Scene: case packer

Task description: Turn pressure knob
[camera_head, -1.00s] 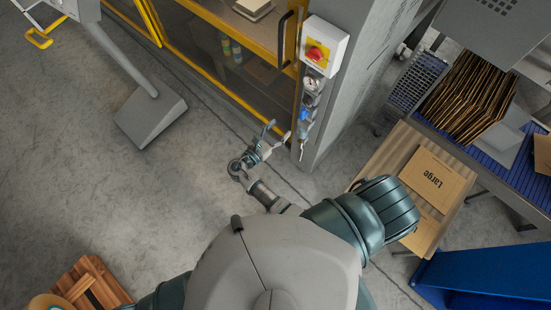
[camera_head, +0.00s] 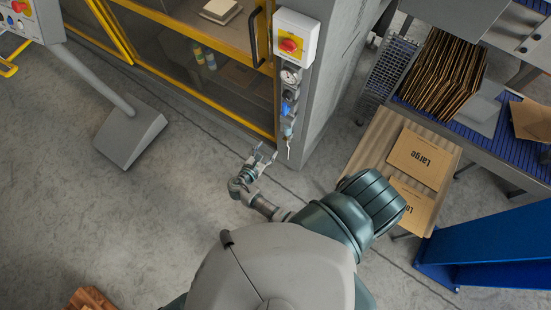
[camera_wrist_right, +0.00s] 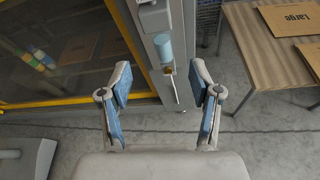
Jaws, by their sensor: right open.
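The pressure unit is mounted on a grey post, with a round gauge (camera_head: 289,76) and a blue knob (camera_head: 287,108) below it. A pale blue cylinder (camera_wrist_right: 163,48) hangs low on this unit in the wrist view, with a small brass-coloured fitting under it. My right gripper (camera_head: 262,155) is open and empty, below and left of the blue knob and apart from it. In the wrist view its two fingers (camera_wrist_right: 160,80) stand either side of the unit's lower end, which looks farther off. My left gripper is out of view.
A red and yellow switch box (camera_head: 291,45) sits above the gauge. A yellow-framed door with a dark handle (camera_head: 256,38) is to the left. A wooden table (camera_head: 372,150) with flat "Large" boxes stands to the right. Open floor (camera_head: 170,210) lies to the left.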

